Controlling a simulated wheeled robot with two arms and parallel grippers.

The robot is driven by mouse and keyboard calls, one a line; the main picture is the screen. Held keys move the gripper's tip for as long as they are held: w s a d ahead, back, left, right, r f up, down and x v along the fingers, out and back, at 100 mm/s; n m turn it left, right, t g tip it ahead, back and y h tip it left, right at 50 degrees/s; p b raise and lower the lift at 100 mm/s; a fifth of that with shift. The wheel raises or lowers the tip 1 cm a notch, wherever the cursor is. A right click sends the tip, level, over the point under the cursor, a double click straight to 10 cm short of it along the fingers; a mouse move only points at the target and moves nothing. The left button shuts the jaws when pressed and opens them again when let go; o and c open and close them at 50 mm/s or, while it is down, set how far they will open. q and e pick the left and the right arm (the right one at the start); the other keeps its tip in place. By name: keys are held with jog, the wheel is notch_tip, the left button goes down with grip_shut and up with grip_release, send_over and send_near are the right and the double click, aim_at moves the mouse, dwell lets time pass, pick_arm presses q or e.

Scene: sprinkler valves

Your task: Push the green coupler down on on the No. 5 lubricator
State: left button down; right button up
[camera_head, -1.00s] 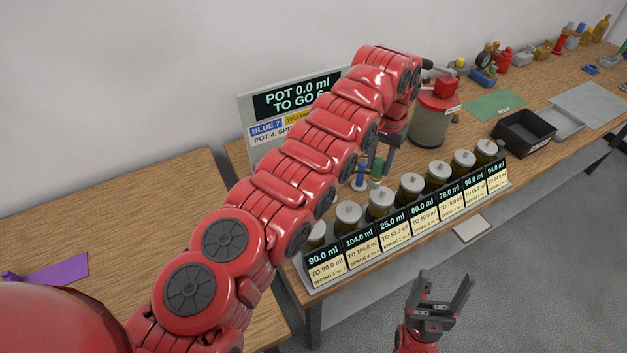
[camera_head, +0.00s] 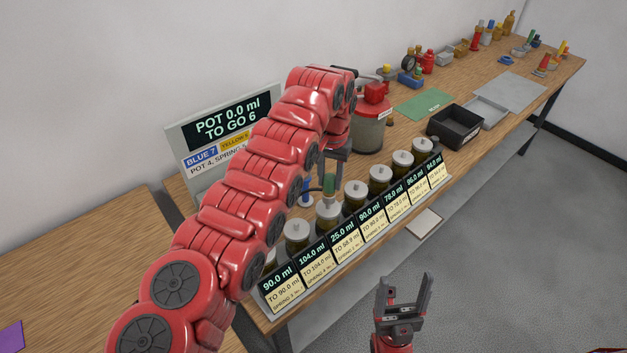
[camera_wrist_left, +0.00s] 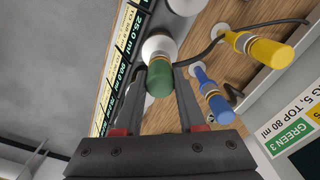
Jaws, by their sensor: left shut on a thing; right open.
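My left gripper (camera_head: 333,165) is shut on the green coupler (camera_head: 329,184), pointing down over the third lubricator jar (camera_head: 328,216) from the left, behind the 25.0 ml display (camera_head: 342,234). In the left wrist view the green coupler (camera_wrist_left: 160,78) sits between the fingertips, in line with the jar's pale round lid (camera_wrist_left: 158,46). The coupler's lower end is at the lid's top; I cannot tell whether it is fully seated. The lubricator number is not readable. My right gripper (camera_head: 405,292) is open and empty, low in front of the bench.
Blue (camera_wrist_left: 213,95) and yellow (camera_wrist_left: 262,48) couplers with black hoses stand close beside the green one. More lidded jars (camera_head: 380,174) continue rightward in the row. A red-topped pot (camera_head: 368,125) and black bin (camera_head: 455,128) stand farther along. A sign (camera_head: 220,130) stands behind.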

pick_arm(q)
jog(key=shift+f, duration=0.1)
jog(key=shift+f+b, duration=0.8)
jog(key=shift+f, duration=0.45)
jog(key=shift+c, duration=2.1)
grip_release()
jog(key=shift+r, duration=0.1)
jog(key=shift+r+p, duration=0.95)
jog(key=shift+r, duration=1.55)
notch_tip(320, 180, up, 8)
jog(key=p, duration=0.6)
jog(key=shift+r, duration=0.1)
